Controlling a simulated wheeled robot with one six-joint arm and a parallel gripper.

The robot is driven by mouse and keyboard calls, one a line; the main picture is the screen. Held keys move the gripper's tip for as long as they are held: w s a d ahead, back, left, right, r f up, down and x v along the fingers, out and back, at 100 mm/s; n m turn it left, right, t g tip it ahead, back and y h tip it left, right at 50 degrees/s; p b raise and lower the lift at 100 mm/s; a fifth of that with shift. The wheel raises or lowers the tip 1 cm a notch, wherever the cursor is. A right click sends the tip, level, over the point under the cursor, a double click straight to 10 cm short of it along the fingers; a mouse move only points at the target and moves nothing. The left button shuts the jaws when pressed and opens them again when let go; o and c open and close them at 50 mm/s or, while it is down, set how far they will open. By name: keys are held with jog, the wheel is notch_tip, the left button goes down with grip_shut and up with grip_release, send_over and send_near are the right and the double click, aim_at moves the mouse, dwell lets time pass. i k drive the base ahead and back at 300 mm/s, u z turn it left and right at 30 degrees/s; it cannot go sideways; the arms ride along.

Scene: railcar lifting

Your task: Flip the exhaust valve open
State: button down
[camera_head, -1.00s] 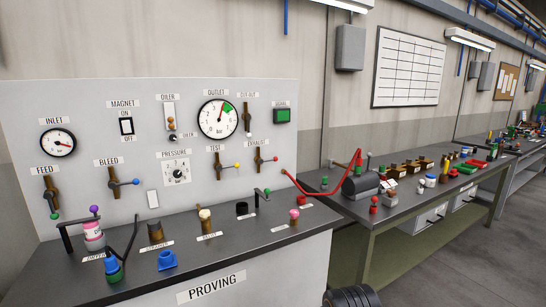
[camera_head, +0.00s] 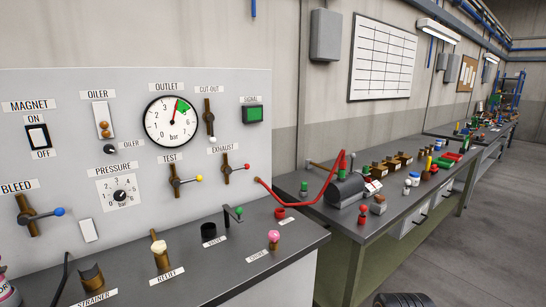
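The exhaust valve (camera_head: 227,168) is on the right side of the grey panel, just under its EXHAUST label (camera_head: 222,149). It has a brass body set upright and a lever that sticks out to the right, about level, ending in a red knob (camera_head: 247,166). The similar test valve (camera_head: 176,181), with a yellow knob, sits to its left. The cut-out valve (camera_head: 209,117), with a white knob at its lower end, is above it. My gripper is not in view.
The bench top (camera_head: 205,284) below the panel holds a strainer, a relief fitting, a black cup and a pink-topped piece. A red hose (camera_head: 300,202) runs to the neighbouring workbench (camera_head: 400,205), which carries many parts. Open floor (camera_head: 480,240) lies at the right.

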aim_at(230, 171)
jog(key=z, duration=0.05)
jog(key=i, duration=0.9)
jog(key=u, duration=0.85)
jog(key=i, duration=0.55)
jog(key=u, duration=0.55)
